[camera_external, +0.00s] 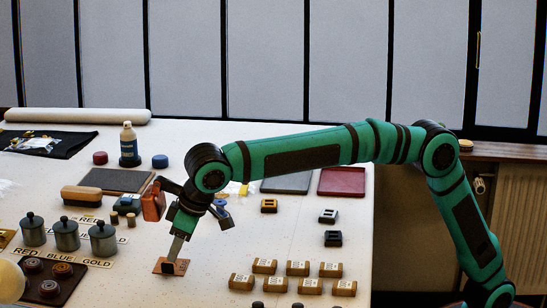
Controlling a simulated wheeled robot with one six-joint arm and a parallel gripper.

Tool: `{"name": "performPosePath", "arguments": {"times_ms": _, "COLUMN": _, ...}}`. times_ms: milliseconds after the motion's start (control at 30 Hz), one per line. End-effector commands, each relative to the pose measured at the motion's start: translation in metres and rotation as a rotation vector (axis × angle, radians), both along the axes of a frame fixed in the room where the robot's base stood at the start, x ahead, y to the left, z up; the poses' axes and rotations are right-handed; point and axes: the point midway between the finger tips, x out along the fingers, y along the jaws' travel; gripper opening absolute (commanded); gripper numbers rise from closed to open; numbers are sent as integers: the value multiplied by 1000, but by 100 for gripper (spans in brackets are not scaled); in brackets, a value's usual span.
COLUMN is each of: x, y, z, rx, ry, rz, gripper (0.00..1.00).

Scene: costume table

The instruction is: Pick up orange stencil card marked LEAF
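A small orange-brown card (160,265) lies on the white table at front left, below my arm's end. Its marking is too small to read, so I cannot tell whether it says LEAF. My gripper (175,258) points down, with its grey finger tip at the card, touching it or just above it. The fingers overlap in this view, so their opening does not show. Part of the card is hidden behind the tip.
Grey lidded jars (66,235) and a dark tray of discs (52,278) stand left of the gripper. Several tan labelled blocks (297,268) lie to its right. A red tray (341,182) lies further back. Bare table (215,262) separates card and blocks.

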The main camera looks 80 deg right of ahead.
Motion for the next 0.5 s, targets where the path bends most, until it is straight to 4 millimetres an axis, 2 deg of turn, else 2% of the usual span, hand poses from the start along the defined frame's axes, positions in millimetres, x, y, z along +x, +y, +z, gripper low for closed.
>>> {"name": "performPosePath", "arguments": {"times_ms": 133, "x": 13, "y": 2, "z": -17, "rx": -1, "ry": 2, "rz": 0, "gripper": 34}}
{"name": "performPosePath", "arguments": {"times_ms": 300, "x": 20, "y": 2, "z": -34, "rx": 0, "ry": -2, "rz": -1, "gripper": 34}}
{"name": "performPosePath", "arguments": {"times_ms": 500, "x": 21, "y": 2, "z": -37, "rx": 0, "ry": -3, "rz": -1, "gripper": 34}}
